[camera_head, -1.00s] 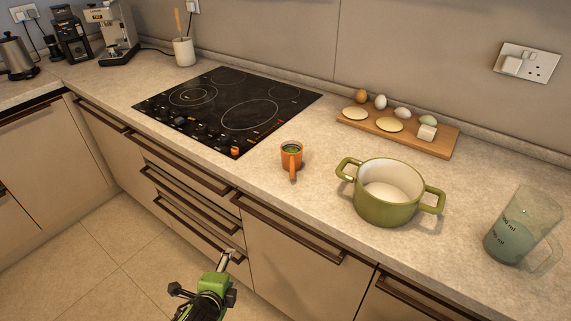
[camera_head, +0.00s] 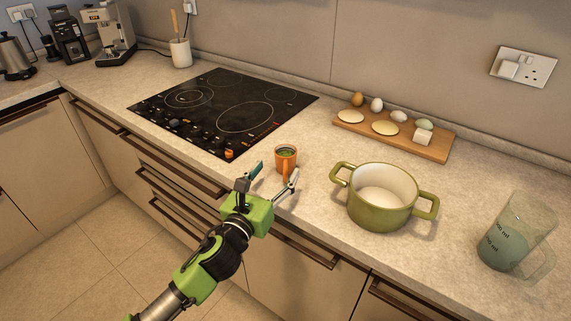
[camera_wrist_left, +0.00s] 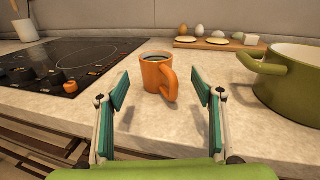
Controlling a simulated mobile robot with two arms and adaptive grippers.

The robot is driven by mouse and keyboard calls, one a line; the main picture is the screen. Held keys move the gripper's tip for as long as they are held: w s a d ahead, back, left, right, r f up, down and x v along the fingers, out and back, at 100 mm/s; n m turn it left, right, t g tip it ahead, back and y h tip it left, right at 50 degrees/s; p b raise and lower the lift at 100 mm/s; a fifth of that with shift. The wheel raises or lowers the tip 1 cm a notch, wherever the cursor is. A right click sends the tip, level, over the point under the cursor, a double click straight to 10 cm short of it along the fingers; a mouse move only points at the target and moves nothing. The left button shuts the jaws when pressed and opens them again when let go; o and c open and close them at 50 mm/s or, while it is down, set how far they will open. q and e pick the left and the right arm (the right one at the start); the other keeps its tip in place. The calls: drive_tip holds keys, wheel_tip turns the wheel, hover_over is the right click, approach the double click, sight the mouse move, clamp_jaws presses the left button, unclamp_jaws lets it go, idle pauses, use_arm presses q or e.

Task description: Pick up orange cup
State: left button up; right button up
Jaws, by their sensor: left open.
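The orange cup (camera_head: 286,155) stands upright on the counter, between the black hob and the green pot, with dark content inside and its handle towards the counter's front edge. It also shows in the left wrist view (camera_wrist_left: 155,76), just beyond the fingertips and roughly midway between them, with its handle at the right. My left gripper (camera_head: 273,176) is open and empty at the counter's front edge, in front of the cup. Its two teal-lined fingers (camera_wrist_left: 162,90) point at the cup from either side and appear apart from it. My right gripper is not in view.
The green pot (camera_head: 382,197) stands right of the cup, and the black hob (camera_head: 222,108) lies to its left. A wooden board (camera_head: 432,147) with eggs and other food lies behind. A measuring jug (camera_head: 512,235) stands far right. Bare counter surrounds the cup.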

sight(281, 161)
use_arm(q)
drive_tip(key=x, duration=0.3)
drive_tip(key=shift+a+f+x, duration=0.15)
drive_tip(key=shift+x, duration=1.2)
drive_tip(key=shift+a+f+x, duration=0.1)
drive_tip(key=shift+x, duration=1.2)
drive_tip(key=shift+w, duration=0.1)
drive_tip(key=c, duration=1.3)
